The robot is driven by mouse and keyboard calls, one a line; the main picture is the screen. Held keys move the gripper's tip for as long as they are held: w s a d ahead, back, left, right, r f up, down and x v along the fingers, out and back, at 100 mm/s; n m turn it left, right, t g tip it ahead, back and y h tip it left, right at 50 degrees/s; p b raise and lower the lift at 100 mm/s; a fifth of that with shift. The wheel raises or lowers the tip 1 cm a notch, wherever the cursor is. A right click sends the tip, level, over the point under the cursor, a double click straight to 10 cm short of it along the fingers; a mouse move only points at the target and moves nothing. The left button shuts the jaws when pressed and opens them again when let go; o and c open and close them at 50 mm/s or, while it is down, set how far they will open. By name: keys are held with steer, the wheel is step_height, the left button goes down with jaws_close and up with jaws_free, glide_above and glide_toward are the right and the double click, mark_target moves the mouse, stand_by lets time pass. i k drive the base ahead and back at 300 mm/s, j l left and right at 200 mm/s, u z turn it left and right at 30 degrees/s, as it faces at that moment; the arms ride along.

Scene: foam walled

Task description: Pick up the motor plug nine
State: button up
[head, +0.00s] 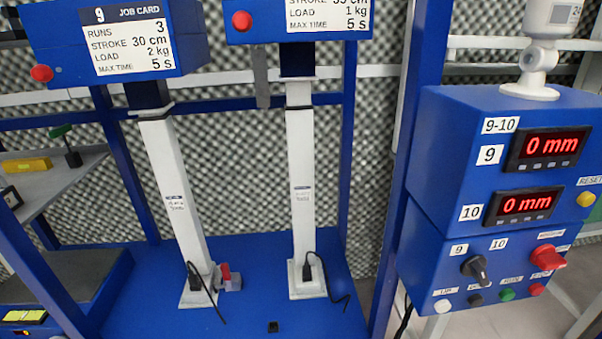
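The left white column (172,190) stands below the job card marked 9. At its foot is a small black plug (194,275), upright against the column, with a thin black cable trailing down and right over the blue base. I take this as motor plug nine, but no number on it is readable. A similar black plug (308,265) with a cable is at the foot of the right white column (301,180). Whether either plug is fully seated cannot be told. My gripper is not in view.
A blue control box (460,230) with two 0 mm displays, knobs and buttons stands at right. A grey and red part (230,278) sits beside the left column's foot. A small black socket-like piece (273,327) is on the blue base (255,255). Blue posts frame both columns.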

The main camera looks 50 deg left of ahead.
mark_target(193, 278)
steer(key=u, duration=2.05)
